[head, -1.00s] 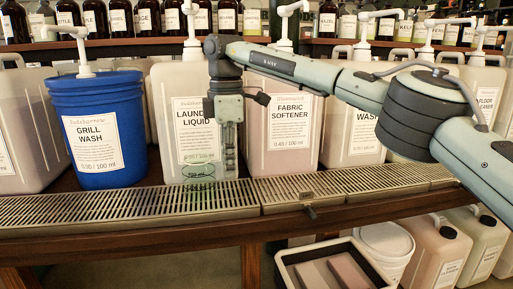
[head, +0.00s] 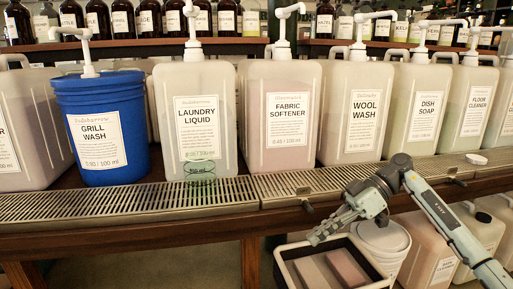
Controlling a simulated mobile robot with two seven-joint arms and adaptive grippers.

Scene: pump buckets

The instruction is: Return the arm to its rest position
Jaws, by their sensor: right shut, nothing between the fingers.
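My right gripper (head: 325,232) is shut and empty, low in front of the shelf, above a white-rimmed bin. Its arm comes in from the lower right. My left gripper is not in view. A clear green-tinted measuring cup (head: 200,174) stands on the drip grate in front of the laundry liquid jug (head: 208,115). The gripper is well apart from the cup, to its right and lower.
A blue grill wash bucket (head: 100,130) and pump jugs, including fabric softener (head: 281,115) and wool wash (head: 355,112), line the shelf. The metal drip grate (head: 120,206) runs along its edge. Below are the bin (head: 282,268), a white bucket (head: 381,240) and several jugs.

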